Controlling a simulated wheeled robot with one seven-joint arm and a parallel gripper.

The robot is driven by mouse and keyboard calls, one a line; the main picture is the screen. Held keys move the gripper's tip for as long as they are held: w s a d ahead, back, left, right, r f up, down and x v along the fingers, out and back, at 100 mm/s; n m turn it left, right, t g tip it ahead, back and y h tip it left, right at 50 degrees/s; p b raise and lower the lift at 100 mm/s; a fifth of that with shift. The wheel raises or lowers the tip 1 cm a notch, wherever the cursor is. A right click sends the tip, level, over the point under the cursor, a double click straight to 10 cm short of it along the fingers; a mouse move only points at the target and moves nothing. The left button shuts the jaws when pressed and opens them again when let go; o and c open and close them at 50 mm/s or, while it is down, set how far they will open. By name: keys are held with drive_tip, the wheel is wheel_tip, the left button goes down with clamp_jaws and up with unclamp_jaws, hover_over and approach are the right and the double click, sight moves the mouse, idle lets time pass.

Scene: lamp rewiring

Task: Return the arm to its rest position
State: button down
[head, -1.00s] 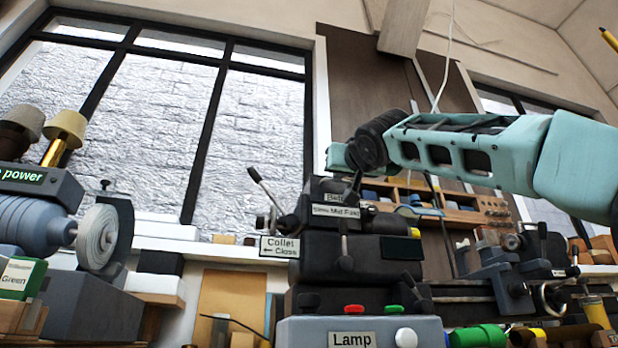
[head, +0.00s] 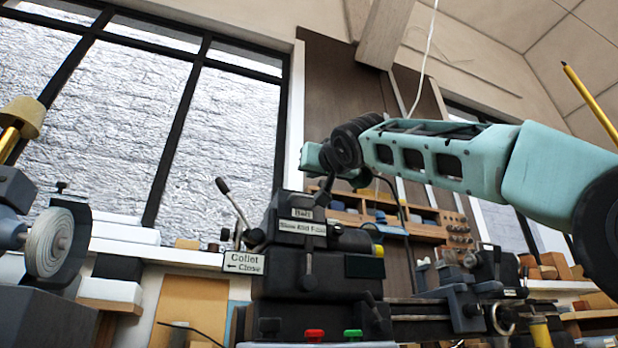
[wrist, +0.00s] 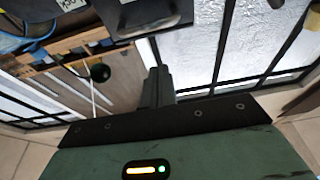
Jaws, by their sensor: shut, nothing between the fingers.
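My arm reaches in from the right edge of the head view, its teal links running left above the bench. In the wrist view my gripper (wrist: 158,80) shows its dark fingers together, with nothing between them. The view there is tilted, with machine parts at the top and window panes to the right. In the head view the end of my arm is above and behind the dark lathe headstock (head: 310,270), and the fingers cannot be made out there.
The headstock carries levers and a "Collet Close" sign (head: 244,262). A grinder with a pale wheel (head: 50,242) stands at left. A yellow pencil (head: 590,103) shows at upper right. Open air lies before the windows.

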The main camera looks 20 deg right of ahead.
drive_tip(key=f+b+v, duration=0.2)
drive_tip(key=v, duration=0.6)
drive_tip(key=shift+w+b, duration=0.3)
